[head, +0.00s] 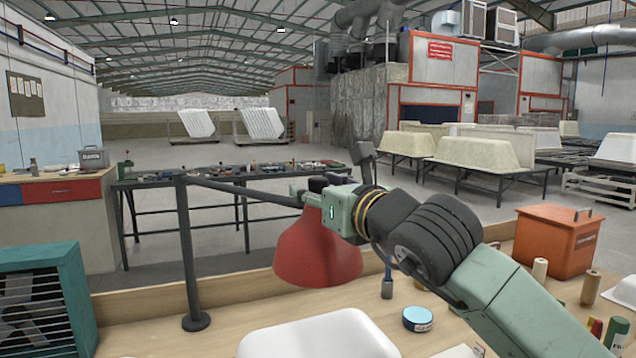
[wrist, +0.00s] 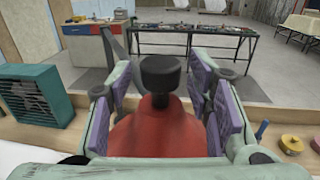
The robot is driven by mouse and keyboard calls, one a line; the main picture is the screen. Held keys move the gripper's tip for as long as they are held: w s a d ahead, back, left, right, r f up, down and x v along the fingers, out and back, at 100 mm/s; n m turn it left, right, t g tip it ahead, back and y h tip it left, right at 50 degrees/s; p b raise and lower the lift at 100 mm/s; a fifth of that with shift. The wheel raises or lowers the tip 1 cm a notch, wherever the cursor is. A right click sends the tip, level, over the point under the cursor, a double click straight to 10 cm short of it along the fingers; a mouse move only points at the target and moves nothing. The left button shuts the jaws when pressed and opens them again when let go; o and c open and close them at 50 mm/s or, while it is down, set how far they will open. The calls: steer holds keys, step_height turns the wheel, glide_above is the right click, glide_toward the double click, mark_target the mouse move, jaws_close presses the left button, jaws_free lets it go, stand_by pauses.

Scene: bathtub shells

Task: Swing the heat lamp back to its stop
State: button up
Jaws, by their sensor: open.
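The heat lamp has a red bell-shaped shade (head: 316,258), also low in the middle of the wrist view (wrist: 158,132). Its dark arm (head: 245,192) runs left to an upright post (head: 188,250) with a round base. The shade hangs near the white tub shell (head: 318,335) at the bottom of the head view. My gripper (head: 318,192) is at the top of the shade. In the wrist view its purple-padded fingers (wrist: 163,88) are open, on either side of a black knob (wrist: 160,72), with gaps visible. In the head view my gripper hides the knob.
A blue-lidded tin (head: 418,319) and an orange box (head: 553,242) are on the bench at right. Behind the bench's wooden edge, a dark table (head: 225,178) bears small tools. Open floor lies beyond.

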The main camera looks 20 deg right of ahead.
steer(key=shift+w, duration=0.1)
steer(key=shift+c, duration=0.3)
jaws_close()
stand_by(0.6)
